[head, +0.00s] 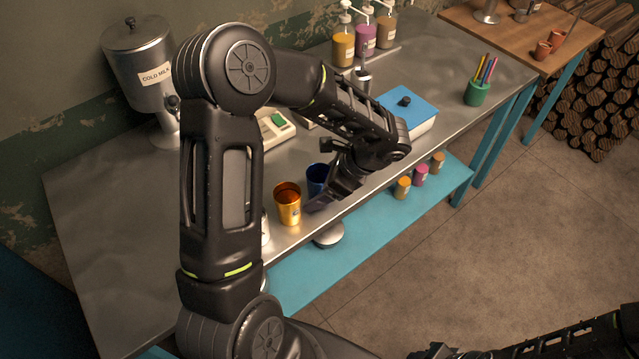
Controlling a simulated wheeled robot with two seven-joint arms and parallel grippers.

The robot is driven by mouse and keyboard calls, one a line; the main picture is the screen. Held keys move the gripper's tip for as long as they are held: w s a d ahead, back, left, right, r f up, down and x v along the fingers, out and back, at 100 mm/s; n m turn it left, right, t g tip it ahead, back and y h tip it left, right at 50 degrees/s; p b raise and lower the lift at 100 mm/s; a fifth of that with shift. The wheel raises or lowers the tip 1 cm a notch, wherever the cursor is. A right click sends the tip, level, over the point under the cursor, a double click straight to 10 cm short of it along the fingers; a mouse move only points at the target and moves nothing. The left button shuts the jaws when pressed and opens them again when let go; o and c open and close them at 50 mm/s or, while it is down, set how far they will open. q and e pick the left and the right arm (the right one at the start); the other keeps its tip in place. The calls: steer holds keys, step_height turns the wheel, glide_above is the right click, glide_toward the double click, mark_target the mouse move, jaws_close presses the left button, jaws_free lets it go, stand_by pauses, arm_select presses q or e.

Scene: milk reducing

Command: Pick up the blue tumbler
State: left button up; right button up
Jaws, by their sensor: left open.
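The blue tumbler (316,176) stands upright on the grey metal counter near its front edge, just right of an orange tumbler (288,204). My left gripper (324,178) is open at the blue tumbler, with one finger at its far side and one at its near side in the picture. The gripper hides the tumbler's right part, and I cannot tell whether the fingers touch it. My right arm shows at the bottom right; only a dark part of its right gripper (438,351) shows at the lower edge, and its jaws are unclear.
A cold milk dispenser (142,75) stands at the back left. A blue-lidded box (410,108), a green pen cup (477,93) and pump bottles (343,48) stand on the counter (110,240). Small jars (403,188) sit on the blue lower shelf (315,275).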

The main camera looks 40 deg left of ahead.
arm_select(q)
steer(key=shift+c, duration=0.4)
steer(key=c, duration=1.4)
step_height(320, 180, up, 10)
stand_by(0.8)
